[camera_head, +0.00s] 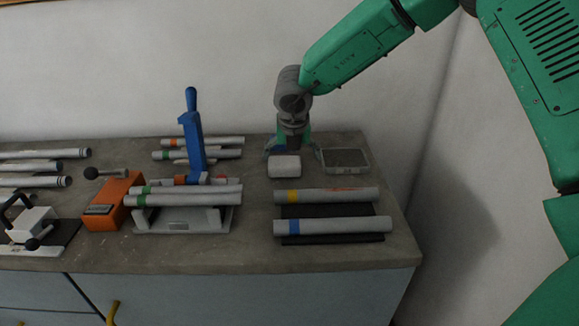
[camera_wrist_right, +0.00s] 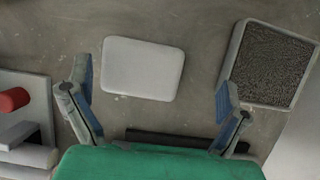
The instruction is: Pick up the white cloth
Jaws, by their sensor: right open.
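The white cloth (camera_head: 284,167) is a small white block-like pad on the counter, in front of my right gripper in the head view. In the right wrist view the cloth (camera_wrist_right: 143,68) lies flat, ahead of and between the two fingers. My right gripper (camera_head: 291,150) is open and points down just behind the cloth. Its blue-padded fingers (camera_wrist_right: 155,110) stand wide apart with nothing between their tips. I cannot tell the exact height of the fingertips above the counter. My left gripper is not in view.
A grey-rimmed tray with a dark mesh (camera_head: 345,149) sits close to the right of the cloth. Tubes with yellow (camera_head: 325,195) and blue (camera_head: 335,226) bands lie in front. A blue-handled clamp (camera_head: 193,135) stands left. The wall (camera_head: 230,60) is close behind.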

